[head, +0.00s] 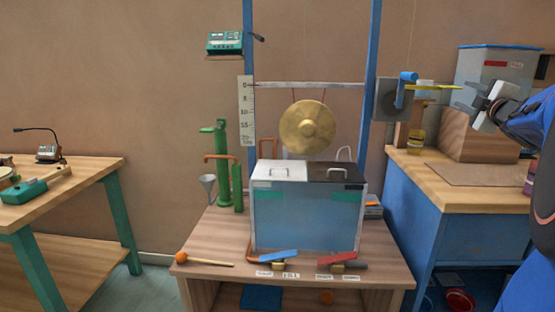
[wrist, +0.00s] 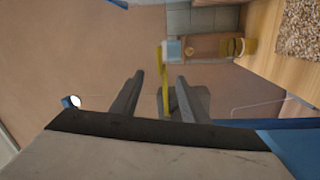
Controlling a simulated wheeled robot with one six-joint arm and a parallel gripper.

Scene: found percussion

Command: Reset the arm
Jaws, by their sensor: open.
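My gripper (head: 464,96) is raised at the right in the head view, over the blue-sided bench. Its two dark fingers point left and stand apart, with nothing gripped. In the wrist view my gripper (wrist: 160,76) also shows its fingers spread. A yellow bar (head: 438,87) sticks out from a blue-handled grey fixture (head: 390,99) just left of the fingers. In the wrist view the yellow bar (wrist: 164,85) appears in the gap between the fingers; I cannot tell whether it lies between them or beyond.
A brass gong (head: 307,127) hangs in a blue frame above a grey two-lidded box (head: 308,215).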

